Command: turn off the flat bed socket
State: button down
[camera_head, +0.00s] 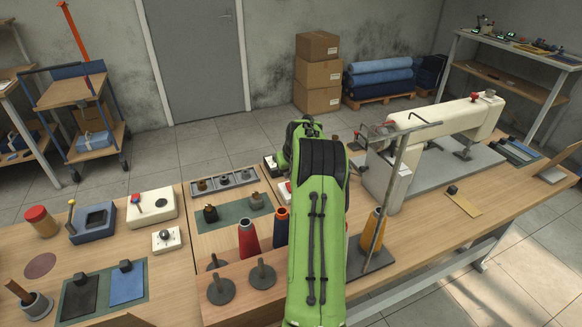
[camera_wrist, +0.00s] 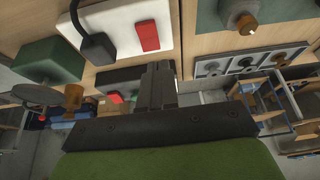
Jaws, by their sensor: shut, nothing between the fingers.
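In the wrist view, a white socket box (camera_wrist: 110,14) carries a black plug with a cable and a red rocker switch (camera_wrist: 149,37). No readable label shows which machine it feeds. My gripper (camera_wrist: 159,68) is shut and empty, its fingertips just below the red rocker in the picture. I cannot tell whether they touch the box. In the head view, a small part of a white box (camera_head: 284,191) with red on it shows left of my green arm. My arm hides the rest, and my gripper too. The cream flat bed sewing machine (camera_head: 455,118) stands on the right.
A dark-topped box with red and green buttons (camera_wrist: 116,97) lies close beyond my fingers. A green block (camera_wrist: 42,66) is at the left. A grey tray with spools (camera_head: 223,181) and thread cones (camera_head: 248,240) stand near my arm.

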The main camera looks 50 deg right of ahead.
aim_at(286, 183)
jog(key=x, duration=0.4)
jog(key=shift+f+b, duration=0.25)
jog(key=shift+b, duration=0.1)
jog(key=shift+w+f, duration=0.15)
jog(key=shift+f, duration=0.1)
jog(key=shift+s+a+b, duration=0.4)
jog(key=shift+s+b, duration=0.1)
jog(key=shift+s, duration=0.2)
